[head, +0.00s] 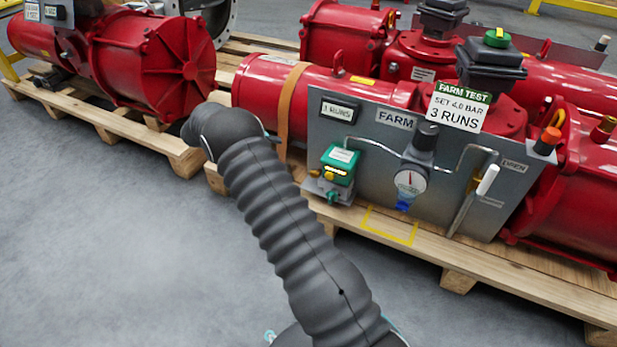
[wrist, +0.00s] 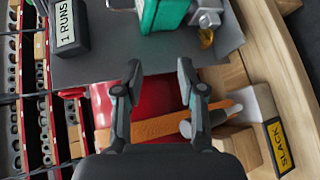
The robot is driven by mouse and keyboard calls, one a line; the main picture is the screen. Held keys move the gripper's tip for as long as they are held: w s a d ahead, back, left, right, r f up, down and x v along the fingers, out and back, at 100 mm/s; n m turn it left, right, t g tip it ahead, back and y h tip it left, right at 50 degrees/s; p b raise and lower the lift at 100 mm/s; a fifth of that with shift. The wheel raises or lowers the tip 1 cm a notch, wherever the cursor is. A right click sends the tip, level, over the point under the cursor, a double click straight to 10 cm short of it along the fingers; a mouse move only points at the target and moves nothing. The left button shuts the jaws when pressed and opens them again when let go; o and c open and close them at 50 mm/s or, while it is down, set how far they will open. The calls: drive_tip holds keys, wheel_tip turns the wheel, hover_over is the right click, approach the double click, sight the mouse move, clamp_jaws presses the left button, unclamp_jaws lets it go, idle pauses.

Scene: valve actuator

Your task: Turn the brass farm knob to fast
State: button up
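The grey FARM panel (head: 380,150) stands in front of a red actuator. A green valve block (head: 341,163) is at its lower left. A small brass-coloured knob (wrist: 206,38) shows beside silver fittings and the green block (wrist: 163,14) at the top of the wrist view. Its setting marks cannot be read. My gripper (wrist: 158,67) is open and empty, its fingers apart below the green block. The knob lies beyond the right fingertip, not between the fingers. In the head view my arm hides the gripper.
An orange strap (wrist: 160,127) crosses the red cylinder below the fingers; a SLACK tag (wrist: 281,145) is at right. The RUNS counter (wrist: 68,25) is at upper left. A gauge (head: 410,182) and a white-handled lever (head: 487,180) are farther right. Open floor (head: 120,240) lies left.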

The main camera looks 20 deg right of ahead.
sight(311, 173)
wheel_tip(311, 173, down, 15)
drive_tip(key=w+a+h+b, duration=0.2)
drive_tip(key=h, duration=0.2)
drive_tip(key=shift+m, duration=0.4)
drive_tip(key=x, duration=1.4)
drive_tip(key=shift+s+r, duration=0.15)
drive_tip(key=shift+s, duration=0.25)
drive_tip(key=shift+c, duration=0.2)
clamp_jaws()
